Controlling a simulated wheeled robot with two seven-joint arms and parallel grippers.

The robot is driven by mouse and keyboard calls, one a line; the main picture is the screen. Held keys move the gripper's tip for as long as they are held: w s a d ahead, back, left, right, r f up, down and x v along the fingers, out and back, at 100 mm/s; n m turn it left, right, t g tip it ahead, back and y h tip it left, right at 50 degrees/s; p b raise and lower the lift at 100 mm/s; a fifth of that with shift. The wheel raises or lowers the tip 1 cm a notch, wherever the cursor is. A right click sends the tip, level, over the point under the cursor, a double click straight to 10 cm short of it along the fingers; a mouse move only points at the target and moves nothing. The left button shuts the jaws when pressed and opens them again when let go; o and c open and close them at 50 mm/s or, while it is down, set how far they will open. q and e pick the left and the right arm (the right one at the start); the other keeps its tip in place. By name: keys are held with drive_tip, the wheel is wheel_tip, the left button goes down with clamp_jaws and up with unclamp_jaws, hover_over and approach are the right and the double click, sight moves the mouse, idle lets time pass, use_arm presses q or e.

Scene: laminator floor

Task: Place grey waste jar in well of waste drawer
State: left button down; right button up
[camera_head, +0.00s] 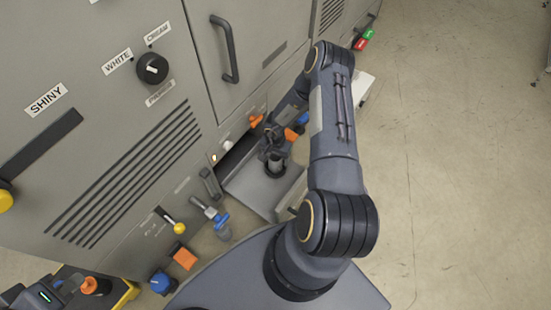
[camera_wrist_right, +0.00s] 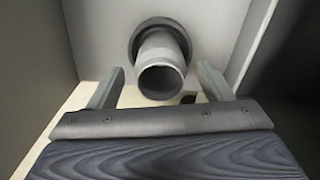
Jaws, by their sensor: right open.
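The grey waste jar (camera_wrist_right: 160,78) is a hollow cylinder with its open mouth toward the right wrist camera. Its far end meets a dark round ring, the well (camera_wrist_right: 136,40), in the pale drawer floor. My right gripper (camera_wrist_right: 160,88) is open, with one finger on each side of the jar's mouth and visible gaps between. How deep the jar sits is hidden.
The machine's grey front (camera_head: 120,150) rises behind and left of the drawer. Blue-handled (camera_head: 221,221) and yellow-knobbed (camera_head: 179,228) parts are near its lower edge. Drawer walls stand close around the right gripper. The floor (camera_head: 450,150) at the right is clear.

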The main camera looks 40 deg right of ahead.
wheel_tip(320, 180, up, 9)
drive_tip(key=p, duration=0.3)
drive_tip(key=shift+p, duration=0.3)
